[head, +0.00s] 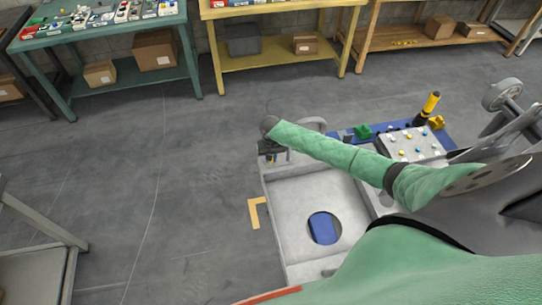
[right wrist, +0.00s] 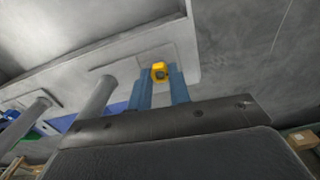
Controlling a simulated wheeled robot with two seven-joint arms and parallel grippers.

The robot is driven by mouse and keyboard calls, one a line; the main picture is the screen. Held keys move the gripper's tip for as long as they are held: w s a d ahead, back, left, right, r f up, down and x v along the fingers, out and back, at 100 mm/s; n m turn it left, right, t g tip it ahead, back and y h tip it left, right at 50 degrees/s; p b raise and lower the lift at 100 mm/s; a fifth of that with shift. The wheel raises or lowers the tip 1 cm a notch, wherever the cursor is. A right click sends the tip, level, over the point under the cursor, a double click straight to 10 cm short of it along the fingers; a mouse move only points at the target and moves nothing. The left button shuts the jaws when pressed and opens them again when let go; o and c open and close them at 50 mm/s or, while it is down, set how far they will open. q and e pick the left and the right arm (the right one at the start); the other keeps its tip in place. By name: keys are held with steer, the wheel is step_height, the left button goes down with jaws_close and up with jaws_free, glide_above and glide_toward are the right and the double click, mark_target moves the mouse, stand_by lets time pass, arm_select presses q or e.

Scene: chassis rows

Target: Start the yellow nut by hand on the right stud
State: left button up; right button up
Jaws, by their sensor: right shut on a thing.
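My right gripper (head: 270,154) is at the far left corner of the light grey chassis (head: 288,246), at the end of the green-sleeved arm. In the right wrist view, its two blue fingers (right wrist: 160,88) are shut on the yellow nut (right wrist: 160,71), held at their tips. The nut is in front of a pale chassis surface; I cannot tell whether it touches a stud. Two grey cylindrical posts stand left of the fingers, a nearer one (right wrist: 95,101) and a farther one (right wrist: 33,114). I cannot tell which post is the right stud. My left gripper is out of view.
A blue mat (head: 446,130) behind the chassis carries a pale parts block (head: 424,149) with coloured pieces, a green piece (head: 363,131) and a yellow-and-black tool (head: 428,108). Workbenches stand at the back.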

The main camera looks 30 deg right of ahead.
steer(key=shift+s+f, duration=0.1)
steer(key=shift+f, duration=0.05)
steer(key=shift+m+p, duration=0.8)
steer(key=shift+p, duration=0.05)
steer(key=shift+m+p, duration=0.4)
steer(key=shift+m, duration=1.6)
